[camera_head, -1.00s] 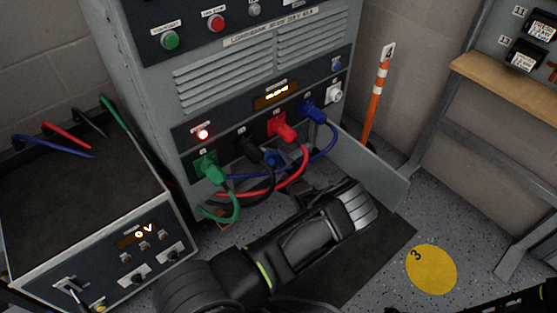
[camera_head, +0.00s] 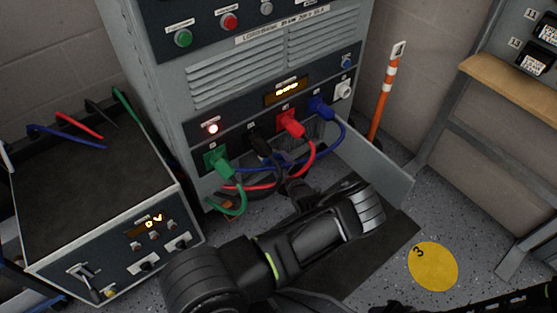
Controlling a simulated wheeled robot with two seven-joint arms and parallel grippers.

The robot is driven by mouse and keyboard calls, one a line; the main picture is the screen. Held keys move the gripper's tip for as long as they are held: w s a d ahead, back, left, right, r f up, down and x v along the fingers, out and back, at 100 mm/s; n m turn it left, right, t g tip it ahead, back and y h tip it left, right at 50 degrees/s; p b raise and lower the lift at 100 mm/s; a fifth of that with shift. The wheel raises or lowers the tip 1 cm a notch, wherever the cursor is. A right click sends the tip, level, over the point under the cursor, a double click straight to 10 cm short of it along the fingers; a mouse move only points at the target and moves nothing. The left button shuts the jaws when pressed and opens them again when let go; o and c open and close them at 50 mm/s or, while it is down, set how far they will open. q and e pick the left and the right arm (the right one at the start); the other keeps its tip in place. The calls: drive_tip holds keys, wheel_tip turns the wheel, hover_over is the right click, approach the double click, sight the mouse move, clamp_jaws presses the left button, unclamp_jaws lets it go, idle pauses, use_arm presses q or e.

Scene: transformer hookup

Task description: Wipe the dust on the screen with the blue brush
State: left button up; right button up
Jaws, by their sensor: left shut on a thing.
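My left gripper (camera_head: 290,178) is low in front of the grey cabinet, among the hanging cables, with my black forearm and wrist below it. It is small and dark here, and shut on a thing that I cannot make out. The blue brush cannot be clearly told apart from the blue cable. A small screen (camera_head: 289,91) with amber digits is on the cabinet's lower panel, above and apart from the gripper. Dust on it cannot be made out at this size.
Green (camera_head: 217,162), black (camera_head: 257,139), red (camera_head: 290,122) and blue (camera_head: 320,107) plugs sit in the panel, their cables looping down around my gripper. A grey flap (camera_head: 375,160) juts out at right. A metering box (camera_head: 95,190) stands left.

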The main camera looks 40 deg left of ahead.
sight(286, 167)
use_arm(q)
drive_tip(key=d, duration=0.2)
drive_tip(key=s+d, duration=0.1)
drive_tip(key=d, duration=0.1)
drive_tip(key=shift+s+d, duration=0.1)
drive_tip(key=shift+d, duration=0.05)
drive_tip(key=shift+s+d, duration=0.1)
drive_tip(key=shift+d, duration=0.1)
drive_tip(key=shift+s+d, duration=0.2)
drive_tip(key=shift+d, duration=0.55)
drive_tip(key=shift+s+d, duration=0.2)
drive_tip(key=shift+d, duration=0.5)
drive_tip(key=shift+d, duration=0.1)
